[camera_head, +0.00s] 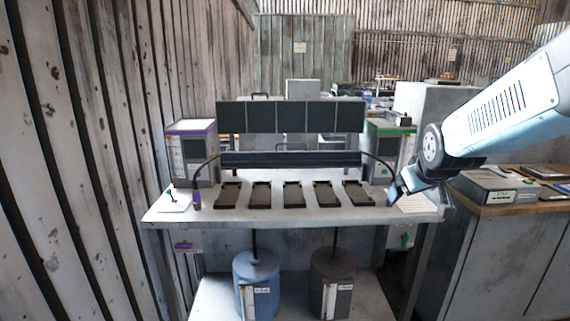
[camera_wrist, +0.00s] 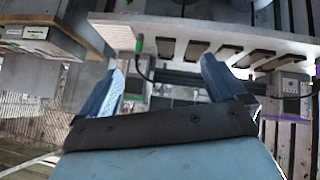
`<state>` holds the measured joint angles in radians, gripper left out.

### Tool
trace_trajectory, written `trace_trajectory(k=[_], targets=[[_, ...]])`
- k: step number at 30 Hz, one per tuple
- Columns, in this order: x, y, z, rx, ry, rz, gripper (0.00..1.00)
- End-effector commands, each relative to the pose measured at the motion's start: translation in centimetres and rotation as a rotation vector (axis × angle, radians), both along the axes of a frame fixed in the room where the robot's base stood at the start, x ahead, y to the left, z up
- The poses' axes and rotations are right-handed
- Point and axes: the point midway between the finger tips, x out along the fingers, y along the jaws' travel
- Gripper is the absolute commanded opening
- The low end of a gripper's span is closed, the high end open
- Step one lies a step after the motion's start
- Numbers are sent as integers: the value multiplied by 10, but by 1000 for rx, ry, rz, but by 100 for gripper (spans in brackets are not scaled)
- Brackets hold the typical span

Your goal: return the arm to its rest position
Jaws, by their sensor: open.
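My arm (camera_head: 500,112) reaches in from the right edge of the head view and points down and to the left. My gripper (camera_head: 398,192) is above or beside the right end of the workbench (camera_head: 290,212); its height over the top is hard to tell. In the wrist view my gripper (camera_wrist: 165,78) shows two blue fingers spread wide with nothing between them. The workbench top (camera_wrist: 200,28) shows upside down beyond the fingers.
Several dark trays (camera_head: 292,195) stand in a row on the bench. Grey boxes with purple (camera_head: 190,150) and green (camera_head: 390,145) trim flank it. A blue canister (camera_head: 257,285) and a dark canister (camera_head: 332,285) stand below. A side counter (camera_head: 500,205) is at the right.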

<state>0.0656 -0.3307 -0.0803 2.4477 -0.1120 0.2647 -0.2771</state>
Motion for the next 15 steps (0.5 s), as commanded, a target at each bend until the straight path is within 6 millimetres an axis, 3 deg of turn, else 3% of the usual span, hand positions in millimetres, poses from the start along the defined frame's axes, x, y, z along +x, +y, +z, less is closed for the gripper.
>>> trace_trajectory(k=[6,15], targets=[[-63,28,20,99,77,-54,98],[-149,59,33,207,194,-124,98]])
